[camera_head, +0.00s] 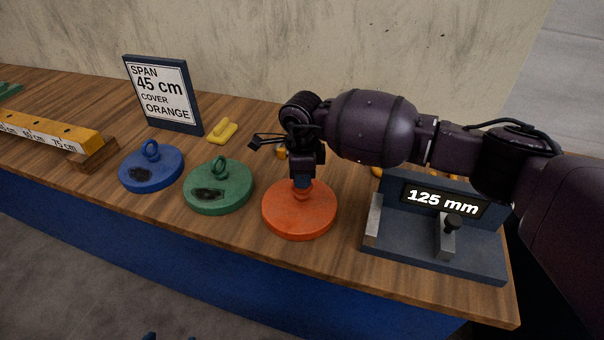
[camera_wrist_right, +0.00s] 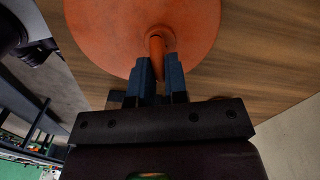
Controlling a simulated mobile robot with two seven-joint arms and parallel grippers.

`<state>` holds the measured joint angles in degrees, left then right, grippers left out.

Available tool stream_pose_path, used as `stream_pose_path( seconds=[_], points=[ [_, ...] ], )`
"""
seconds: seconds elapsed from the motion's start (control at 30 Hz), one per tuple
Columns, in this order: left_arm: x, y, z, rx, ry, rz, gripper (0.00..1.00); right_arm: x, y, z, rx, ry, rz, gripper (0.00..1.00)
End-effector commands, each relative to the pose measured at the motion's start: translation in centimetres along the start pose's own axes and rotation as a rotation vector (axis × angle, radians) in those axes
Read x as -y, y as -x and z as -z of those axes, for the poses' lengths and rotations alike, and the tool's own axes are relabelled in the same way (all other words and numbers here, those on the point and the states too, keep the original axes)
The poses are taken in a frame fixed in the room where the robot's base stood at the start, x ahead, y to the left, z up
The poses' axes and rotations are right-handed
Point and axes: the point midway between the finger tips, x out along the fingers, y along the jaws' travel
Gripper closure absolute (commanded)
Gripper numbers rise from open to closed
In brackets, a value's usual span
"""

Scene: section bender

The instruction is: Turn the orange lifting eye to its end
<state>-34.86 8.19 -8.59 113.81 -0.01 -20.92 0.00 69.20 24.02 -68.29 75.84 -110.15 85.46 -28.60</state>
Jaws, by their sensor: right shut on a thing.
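The orange round cover (camera_head: 300,221) lies flat on the wooden bench, near its front edge. Its orange lifting eye (camera_wrist_right: 156,44) stands at the middle of the disc. My right gripper (camera_head: 303,181) points down over the cover, and its dark blue fingers are shut on the eye. In the right wrist view the two fingertips (camera_wrist_right: 158,66) sit on either side of the eye, which shows edge-on between them. Most of the eye is hidden by the fingers in the head view. My left gripper is not in view.
A blue cover (camera_head: 166,178) and a green cover (camera_head: 234,197) with eyes lie to the left. A sign (camera_head: 180,117) reads "SPAN 45 cm COVER ORANGE". A gauge (camera_head: 407,235) showing "125 mm" stands close on the right. A yellow piece (camera_head: 223,128) lies behind.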

Motion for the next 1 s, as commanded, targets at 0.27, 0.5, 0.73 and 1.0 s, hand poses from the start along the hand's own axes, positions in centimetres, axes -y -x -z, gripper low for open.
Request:
stream_pose_path(
  seconds=[0.27,0.5,0.73,1.0],
  points=[
    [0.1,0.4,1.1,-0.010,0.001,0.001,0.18,0.0,0.2,0.0,-0.001,-0.205,0.001,1.00],
    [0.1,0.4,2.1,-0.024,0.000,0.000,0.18,0.0,0.1,0.0,-0.001,-0.312,0.001,1.00],
    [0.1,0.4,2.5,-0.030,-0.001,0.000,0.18,0.0,0.1,0.0,-0.001,-0.355,0.001,1.00],
    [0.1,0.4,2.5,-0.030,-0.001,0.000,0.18,0.0,0.0,0.0,-0.001,-0.363,0.001,1.00]
  ],
)
